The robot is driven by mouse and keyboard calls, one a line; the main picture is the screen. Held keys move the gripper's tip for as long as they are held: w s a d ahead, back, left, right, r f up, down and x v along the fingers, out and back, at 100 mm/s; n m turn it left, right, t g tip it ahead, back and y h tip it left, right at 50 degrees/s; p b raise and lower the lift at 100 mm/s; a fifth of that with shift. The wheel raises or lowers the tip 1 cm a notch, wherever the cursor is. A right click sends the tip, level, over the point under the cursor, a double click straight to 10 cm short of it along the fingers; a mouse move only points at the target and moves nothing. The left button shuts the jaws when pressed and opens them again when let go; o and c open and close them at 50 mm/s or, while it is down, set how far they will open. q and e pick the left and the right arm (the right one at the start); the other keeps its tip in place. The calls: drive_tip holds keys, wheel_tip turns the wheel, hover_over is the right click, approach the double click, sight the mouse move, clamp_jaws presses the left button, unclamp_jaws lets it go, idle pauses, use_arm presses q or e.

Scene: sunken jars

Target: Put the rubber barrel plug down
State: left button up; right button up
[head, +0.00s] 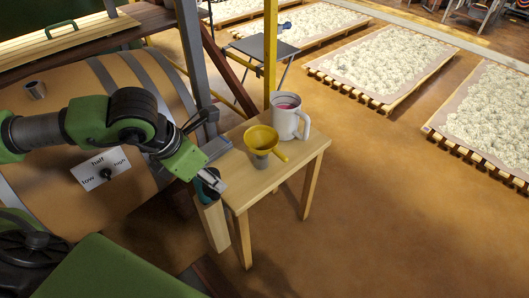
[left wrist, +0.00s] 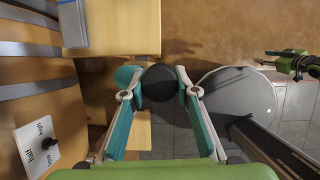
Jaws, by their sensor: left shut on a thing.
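My left gripper (head: 214,183) is above the near left corner of the small wooden table, beside the barrel's end. In the left wrist view its fingers (left wrist: 158,92) are shut on a dark, round rubber barrel plug (left wrist: 158,82), held between the teal pads. In the head view the gripper mostly hides the plug. I cannot tell whether the plug touches anything below. The large wooden barrel (head: 130,185) lies at the left, with a short grey metal tube (head: 35,90) standing on it. My right gripper (left wrist: 280,62) shows small at the right of the left wrist view; its fingers are unclear.
The small table (head: 308,153) holds a yellow funnel (head: 262,139) and a white mug (head: 287,122) with reddish contents. A level sign (head: 101,169) is on the barrel. Metal and wooden posts rise behind the gripper. Open floor lies right of the table.

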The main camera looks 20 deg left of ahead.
use_arm(q)
drive_tip(key=shift+s+d+f+n+y+b, duration=0.1)
drive_tip(key=shift+d+f+n+y+b, duration=0.15)
drive_tip(key=shift+n, duration=0.35)
drive_tip(key=shift+d+f+n+y+b, duration=0.1)
drive_tip(key=shift+n+y+b, duration=0.2)
drive_tip(key=shift+n, duration=0.3)
drive_tip(key=shift+w+f+n, duration=0.1)
drive_tip(key=shift+w+n, duration=0.2)
drive_tip(key=w+a+f, duration=0.1)
drive_tip(key=w+f, duration=0.3)
drive_tip(key=w+a+f, duration=0.1)
drive_tip(key=w+f, duration=0.7)
drive_tip(key=w, duration=0.1)
drive_tip(key=shift+a+f, duration=0.2)
drive_tip(key=shift+a, duration=0.2)
drive_tip(key=shift+f, duration=0.2)
use_arm(e)
drive_tip(key=shift+s+d+f, duration=0.25)
drive_tip(key=shift+f, duration=0.35)
drive_tip(key=shift+s+d+f, duration=0.2)
drive_tip(key=shift+s+f, duration=0.05)
drive_tip(key=shift+f, duration=0.35)
drive_tip(key=shift+f, duration=0.1)
